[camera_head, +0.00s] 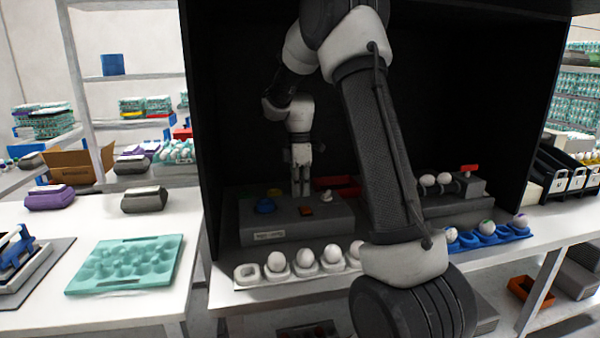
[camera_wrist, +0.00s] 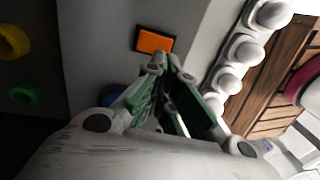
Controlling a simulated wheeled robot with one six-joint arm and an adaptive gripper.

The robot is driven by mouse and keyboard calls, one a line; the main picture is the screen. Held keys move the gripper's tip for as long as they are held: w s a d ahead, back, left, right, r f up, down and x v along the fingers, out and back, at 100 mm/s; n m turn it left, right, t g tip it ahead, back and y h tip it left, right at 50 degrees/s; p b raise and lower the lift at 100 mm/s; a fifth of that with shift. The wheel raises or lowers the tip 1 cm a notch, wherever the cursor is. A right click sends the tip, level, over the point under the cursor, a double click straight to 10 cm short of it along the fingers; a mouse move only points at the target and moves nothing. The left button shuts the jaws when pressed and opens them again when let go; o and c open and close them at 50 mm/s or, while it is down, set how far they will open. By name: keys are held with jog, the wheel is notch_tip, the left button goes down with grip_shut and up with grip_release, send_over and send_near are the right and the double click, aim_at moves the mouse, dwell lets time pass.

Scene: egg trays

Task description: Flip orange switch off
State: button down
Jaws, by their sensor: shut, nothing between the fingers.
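The orange switch (camera_head: 306,211) is a small rectangle on top of a grey control box (camera_head: 290,230) inside the dark booth. In the wrist view the switch (camera_wrist: 155,39) shows as an orange rectangle in a dark frame, just beyond my fingertips. My gripper (camera_head: 301,190) points down over the box, just behind and left of the switch in the head view. Its fingers are shut with nothing between them; the fingertips (camera_wrist: 170,65) appear close to the switch's lower edge in the wrist view. I cannot tell whether they touch it.
A blue button (camera_head: 265,205) and a yellow button (camera_head: 273,192) sit left on the box. A white knob (camera_head: 327,195) is at its right. A white egg row (camera_head: 305,270) lies in front, and a blue egg holder (camera_head: 487,238) lies right. A teal tray (camera_head: 125,288) lies on the left table.

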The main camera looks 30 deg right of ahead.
aim_at(301, 214)
jog(key=shift+s+a+f, duration=0.1)
jog(key=shift+s+f, duration=0.05)
jog(key=shift+f, duration=0.95)
jog(key=shift+s+f, duration=0.15)
jog(key=shift+f, duration=0.95)
jog(key=shift+s+f, duration=0.2)
jog(key=shift+f, duration=0.2)
jog(key=shift+s+a+f, duration=0.15)
jog(key=shift+s+f, duration=0.2)
jog(key=shift+s, duration=0.15)
jog(key=shift+w, duration=0.1)
jog(key=shift+w+r, duration=0.2)
jog(key=shift+w, duration=0.45)
jog(key=shift+r, duration=0.2)
notch_tip(301, 214, up, 14)
jog(key=s, duration=0.2)
jog(key=shift+a, duration=0.15)
